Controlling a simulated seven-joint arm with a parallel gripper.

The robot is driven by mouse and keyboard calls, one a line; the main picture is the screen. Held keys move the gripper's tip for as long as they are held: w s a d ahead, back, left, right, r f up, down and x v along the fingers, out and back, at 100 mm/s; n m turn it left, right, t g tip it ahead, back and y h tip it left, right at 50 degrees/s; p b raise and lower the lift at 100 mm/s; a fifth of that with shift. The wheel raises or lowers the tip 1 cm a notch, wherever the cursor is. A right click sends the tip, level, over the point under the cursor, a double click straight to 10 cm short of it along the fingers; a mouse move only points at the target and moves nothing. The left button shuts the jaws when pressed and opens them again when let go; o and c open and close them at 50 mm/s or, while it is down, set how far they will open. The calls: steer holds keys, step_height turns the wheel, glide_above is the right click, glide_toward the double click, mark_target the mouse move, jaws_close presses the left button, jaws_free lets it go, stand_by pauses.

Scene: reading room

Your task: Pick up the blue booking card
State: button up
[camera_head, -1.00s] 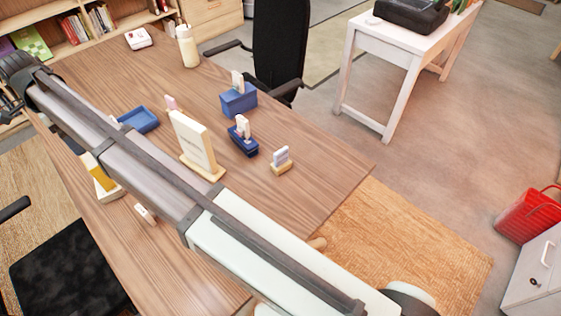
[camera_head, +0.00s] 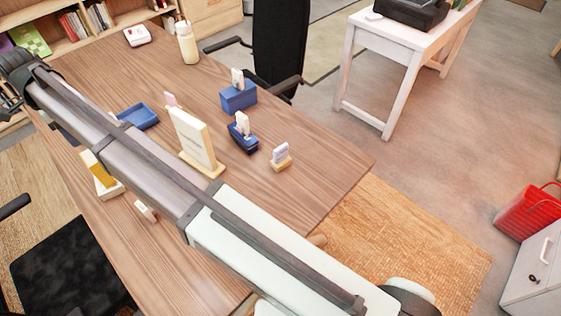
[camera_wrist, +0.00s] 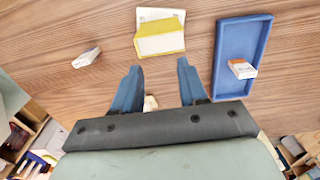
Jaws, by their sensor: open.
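I cannot pick out a plainly blue card in either view. Small cards stand upright in a blue box (camera_head: 238,99), a dark blue holder (camera_head: 244,143) and a wooden holder (camera_head: 281,164) on the desk. The card (camera_head: 281,152) in the wooden holder has faint lilac print. In the wrist view my gripper (camera_wrist: 159,67) is open and empty over the desk, its blue fingers short of a yellow-and-white block (camera_wrist: 160,44). A small white card-like piece (camera_wrist: 86,58) lies to the left. A blue tray (camera_wrist: 222,60) on the right holds an orange-and-white piece (camera_wrist: 242,68).
A cream sign (camera_head: 196,140) stands mid-desk. A cream bottle (camera_head: 188,46) and a white device (camera_head: 137,36) are at the far end. My arm crosses the head view and covers part of the desk. Bare wood (camera_head: 290,125) lies toward the right edge.

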steer(key=d+f+n+t+h, duration=0.3)
steer(key=d+f+n, duration=0.3)
steer(key=d+n, duration=0.5)
steer(key=d+f+n+t+h, duration=0.4)
steer(key=d+n, duration=0.8)
steer(key=d, duration=0.6)
steer(key=d+f+n+t+h, duration=0.4)
steer(key=d+f+n+h, duration=0.2)
steer(key=d+n, duration=0.5)
steer(key=shift+d+f+n+h, duration=0.15)
steer(key=shift+d+f, duration=0.15)
steer(key=shift+d, duration=0.45)
steer(key=shift+d+f+n+h, duration=0.1)
steer(key=shift+d+f, duration=0.15)
steer(key=shift+d, duration=0.45)
steer(key=shift+d+f+n+h, duration=0.15)
steer(key=shift+d+f, duration=0.15)
steer(key=shift+d, duration=0.45)
steer(key=shift+w+d+f, duration=0.1)
steer(key=shift+d+f, duration=0.1)
steer(key=shift+d, duration=0.4)
glide_toward(287, 149)
steer(key=w+d, duration=0.1)
steer(key=w, duration=0.1)
steer(key=w+d+f, duration=0.1)
steer(key=d, duration=0.1)
steer(key=shift+w, duration=0.35)
steer(key=shift+x, duration=2.6)
steer(key=shift+s+d, duration=0.15)
steer(key=shift+c, duration=0.4)
